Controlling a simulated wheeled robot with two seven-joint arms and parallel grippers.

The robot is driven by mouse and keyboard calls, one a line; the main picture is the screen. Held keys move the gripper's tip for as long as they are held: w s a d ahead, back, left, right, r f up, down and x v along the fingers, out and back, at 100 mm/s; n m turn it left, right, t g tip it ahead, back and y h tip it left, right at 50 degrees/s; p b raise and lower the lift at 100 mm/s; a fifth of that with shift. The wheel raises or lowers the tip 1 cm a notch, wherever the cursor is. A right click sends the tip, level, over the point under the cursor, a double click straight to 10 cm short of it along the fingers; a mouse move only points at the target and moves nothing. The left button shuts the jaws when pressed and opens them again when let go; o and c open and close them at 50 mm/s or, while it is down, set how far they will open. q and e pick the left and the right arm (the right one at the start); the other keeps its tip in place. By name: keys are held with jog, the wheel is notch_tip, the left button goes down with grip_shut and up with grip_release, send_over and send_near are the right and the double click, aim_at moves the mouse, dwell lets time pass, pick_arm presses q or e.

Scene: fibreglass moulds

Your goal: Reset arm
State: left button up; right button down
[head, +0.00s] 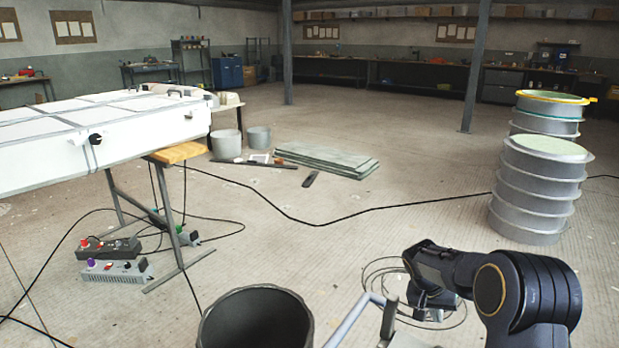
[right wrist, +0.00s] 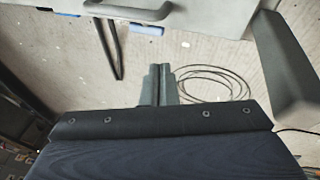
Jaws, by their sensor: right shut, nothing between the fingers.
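My right arm comes in from the lower right in the head view, with its black wrist bent downward. My right gripper (head: 428,308) hangs over the floor there, partly hidden by the wrist. In the right wrist view the two grey fingers (right wrist: 160,72) lie together, shut, with nothing between them. They point over bare floor beside a coiled dark cable (right wrist: 218,82). My left gripper is in neither view.
A dark round bin (head: 257,318) and a light grey handle (head: 352,318) stand close at the bottom. A long white mould (head: 125,140) rests on trestles at left. Ribbed grey drums (head: 538,190) stand at right. Green sheets (head: 325,160) lie mid-floor. Cables cross the floor.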

jog(key=s+a+r+n+t+y, duration=0.1)
jog(key=s+a+r+y, duration=0.25)
jog(key=s+r, duration=0.45)
jog(key=s+a+r+n+t+y, duration=0.15)
jog(key=s+a+r, duration=0.3)
jog(key=s, duration=0.65)
jog(key=s+a+n+t+y, duration=0.25)
jog(key=s+a, duration=0.55)
jog(key=s, duration=0.6)
notch_tip(320, 180, up, 25)
jog(key=p, duration=2.5)
jog(key=shift+r+y+p, duration=0.2)
jog(key=shift+y+p, duration=0.15)
jog(key=shift+p, duration=0.05)
jog(key=shift+w+a, duration=0.1)
